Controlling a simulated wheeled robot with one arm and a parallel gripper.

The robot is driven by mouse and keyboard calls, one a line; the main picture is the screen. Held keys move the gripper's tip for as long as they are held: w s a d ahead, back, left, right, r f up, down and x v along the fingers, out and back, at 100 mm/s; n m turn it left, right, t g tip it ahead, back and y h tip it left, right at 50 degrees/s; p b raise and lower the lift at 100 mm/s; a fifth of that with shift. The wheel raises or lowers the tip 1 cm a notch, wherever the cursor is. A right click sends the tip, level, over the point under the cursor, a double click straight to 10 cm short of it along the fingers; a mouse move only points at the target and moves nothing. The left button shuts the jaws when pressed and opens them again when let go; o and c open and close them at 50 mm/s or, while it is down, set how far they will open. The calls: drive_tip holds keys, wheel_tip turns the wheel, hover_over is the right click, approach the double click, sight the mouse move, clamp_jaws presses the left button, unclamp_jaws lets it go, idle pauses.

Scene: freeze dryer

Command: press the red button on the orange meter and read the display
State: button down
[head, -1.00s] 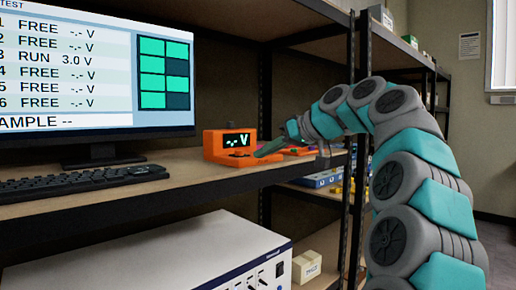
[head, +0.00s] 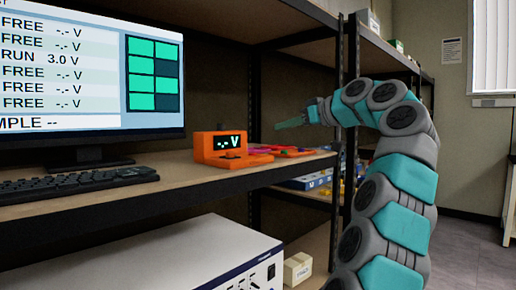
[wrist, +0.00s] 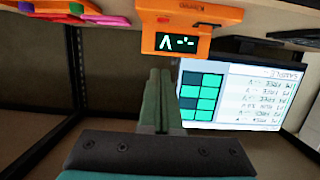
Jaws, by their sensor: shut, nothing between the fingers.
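The orange meter (head: 219,157) stands on the upper shelf, right of the monitor. Its dark display (head: 229,142) reads "-.- V" in pale green digits. In the wrist view the meter (wrist: 202,14) is upside down at the top, with the same dashes and V on its display (wrist: 177,43). A small reddish spot (wrist: 163,19) on its base may be the red button; it is too small to be sure. My gripper (head: 280,126) is shut and empty, above and to the right of the meter, apart from it. Its shut fingers (wrist: 160,88) point toward the meter in the wrist view.
A monitor (head: 90,150) and black keyboard (head: 75,182) stand left of the meter. Pink and purple items (head: 290,151) lie right of it. A dark shelf post (head: 254,110) rises behind. A white instrument (head: 190,255) sits on the lower shelf.

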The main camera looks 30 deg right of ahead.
hover_over(259, 156)
drive_tip(key=shift+s+f+p, duration=0.2)
drive_tip(key=shift+f, duration=0.35)
drive_tip(key=shift+s+f+p, duration=0.15)
drive_tip(key=shift+f, duration=0.4)
drive_tip(key=f+b, duration=0.1)
drive_tip(key=f, duration=0.1)
drive_tip(key=f+b, duration=0.1)
drive_tip(key=b, duration=0.1)
drive_tip(key=shift+w+a+f, duration=0.2)
drive_tip(key=shift+f, duration=0.5)
